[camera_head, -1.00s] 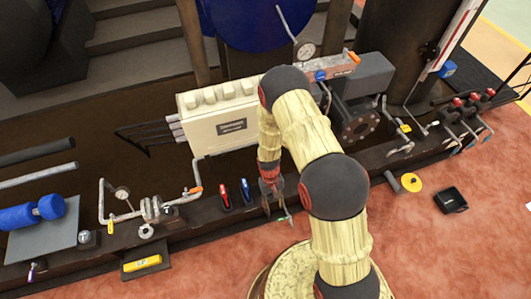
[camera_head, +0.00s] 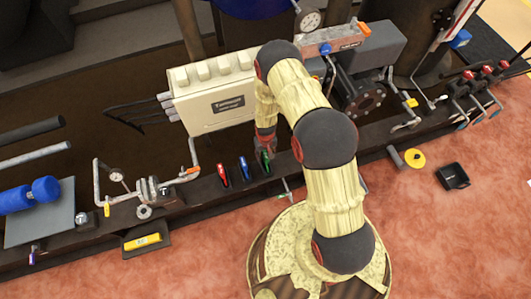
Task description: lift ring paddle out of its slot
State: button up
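A small grey ring (camera_head: 144,212) hangs at the lower edge of a flanged pipe fitting (camera_head: 147,190) on the dark bench at the left. It looks like the ring paddle in its slot, but it is too small to be sure. My gripper (camera_head: 265,147) points down over the bench, well to the right of the ring and apart from it. Its fingers are small and partly hidden beside a green-handled item (camera_head: 265,162). I cannot tell whether they are open or touch it.
A red handle (camera_head: 223,174) and a blue handle (camera_head: 243,168) stand on the bench left of my gripper. A cream box (camera_head: 215,100) rises behind. Pipes with a gauge (camera_head: 116,176) flank the fitting. A yellow disc (camera_head: 414,158) and black tray (camera_head: 452,176) lie right.

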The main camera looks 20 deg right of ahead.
jog(key=shift+f+b, duration=0.3)
jog(key=shift+f, duration=1.2)
jog(key=shift+c, duration=0.5)
grip_shut()
jog(key=shift+r, duration=0.1)
jog(key=shift+r+p, duration=3.4)
jog(key=shift+r, duration=2.2)
jog(key=shift+r+p, duration=1.45)
jog(key=shift+r, duration=0.9)
